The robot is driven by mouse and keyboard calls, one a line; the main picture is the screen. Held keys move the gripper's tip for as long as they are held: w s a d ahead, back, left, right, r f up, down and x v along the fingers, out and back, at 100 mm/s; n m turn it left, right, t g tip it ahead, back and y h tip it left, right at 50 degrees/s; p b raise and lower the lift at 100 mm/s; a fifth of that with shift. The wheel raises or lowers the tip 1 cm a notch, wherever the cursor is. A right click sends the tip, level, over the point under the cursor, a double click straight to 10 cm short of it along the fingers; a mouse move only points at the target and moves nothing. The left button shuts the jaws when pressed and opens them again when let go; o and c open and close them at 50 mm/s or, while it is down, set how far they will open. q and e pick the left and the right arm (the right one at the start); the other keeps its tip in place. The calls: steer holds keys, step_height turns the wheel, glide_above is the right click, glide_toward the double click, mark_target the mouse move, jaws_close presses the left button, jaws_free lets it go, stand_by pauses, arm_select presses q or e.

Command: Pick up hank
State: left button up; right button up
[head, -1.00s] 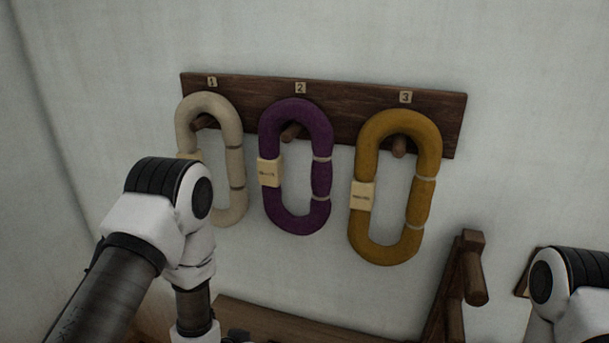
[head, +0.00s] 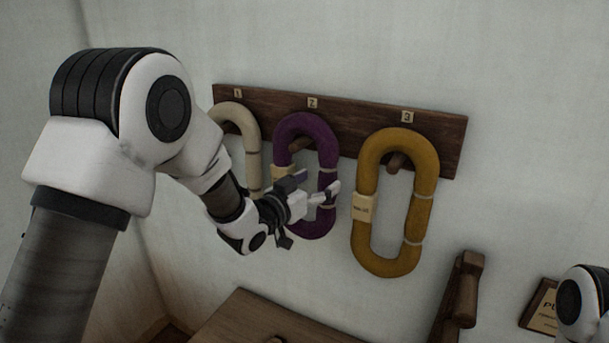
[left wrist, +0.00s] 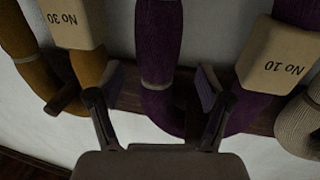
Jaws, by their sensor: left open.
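Three looped hanks hang on pegs. The purple hank (head: 305,128) is on peg 2, the mustard hank (head: 425,205) on peg 3, and the cream hank (head: 245,120) on peg 1, partly hidden by my left arm. My left gripper (head: 317,186) is open in front of the purple hank, at its right strand. In the left wrist view, the picture is upside down and the purple strand with a pale tie (left wrist: 158,50) shows between the open fingers (left wrist: 160,85). I cannot tell how deep the fingers reach. My right gripper is out of view.
The dark wooden peg board (head: 445,160) is fixed to a pale wall. A wooden post (head: 455,300) stands at the lower right, near a small plaque (head: 540,305). A wooden surface (head: 250,315) lies below the hanks.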

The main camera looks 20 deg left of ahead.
arm_select(q)
steer(key=p+x, duration=0.2)
steer(key=x, duration=0.2)
steer(key=shift+d, duration=0.25)
steer(key=shift+a, duration=0.15)
steer(key=c, duration=1.4)
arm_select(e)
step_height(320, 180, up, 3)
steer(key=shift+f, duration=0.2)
